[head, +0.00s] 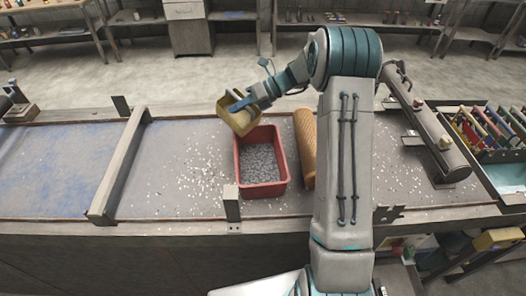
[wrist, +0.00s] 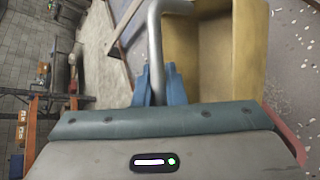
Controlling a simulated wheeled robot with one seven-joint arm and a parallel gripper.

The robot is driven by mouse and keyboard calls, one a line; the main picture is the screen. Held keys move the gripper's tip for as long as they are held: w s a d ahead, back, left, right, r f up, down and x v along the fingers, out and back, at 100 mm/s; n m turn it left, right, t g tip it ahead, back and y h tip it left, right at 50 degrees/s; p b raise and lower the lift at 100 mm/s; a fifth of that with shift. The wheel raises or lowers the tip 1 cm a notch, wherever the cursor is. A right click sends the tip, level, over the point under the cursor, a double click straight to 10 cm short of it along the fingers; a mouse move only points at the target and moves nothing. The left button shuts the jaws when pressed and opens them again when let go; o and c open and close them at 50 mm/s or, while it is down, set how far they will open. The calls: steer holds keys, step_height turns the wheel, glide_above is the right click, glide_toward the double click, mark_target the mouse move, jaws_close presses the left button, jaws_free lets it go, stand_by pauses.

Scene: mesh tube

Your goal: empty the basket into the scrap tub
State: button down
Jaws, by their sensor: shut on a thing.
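The yellow basket (head: 241,119) is tilted at the back left of the red scrap tub (head: 263,190), above its rim. My gripper (head: 259,97) is shut on the basket's metal handle. In the wrist view, my gripper's blue fingers (wrist: 160,86) close on the grey handle bar (wrist: 155,40), and the yellow basket (wrist: 218,55) shows its inside, which looks bare in the part seen. Grey scrap (head: 260,164) lies in the tub. A red edge of the tub (wrist: 287,130) shows at the lower right of the wrist view.
Pale bits (head: 190,175) are scattered on the bench left of the tub. A raised bar (head: 119,165) crosses the bench farther left. A rack of coloured items (head: 487,128) is at the right.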

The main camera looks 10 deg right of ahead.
mark_target(223, 112)
steer(key=shift+w+a+f+m+g+h, duration=0.15)
steer(key=shift+w+f+m+g, duration=0.15)
steer(key=shift+w+m+g, duration=0.55)
steer(key=shift+w+d+f+m+g+h, duration=0.15)
steer(key=shift+w+f+m+g, duration=0.25)
steer(key=shift+w, duration=0.7)
steer(key=shift+a+r, duration=0.1)
steer(key=shift+a, duration=0.15)
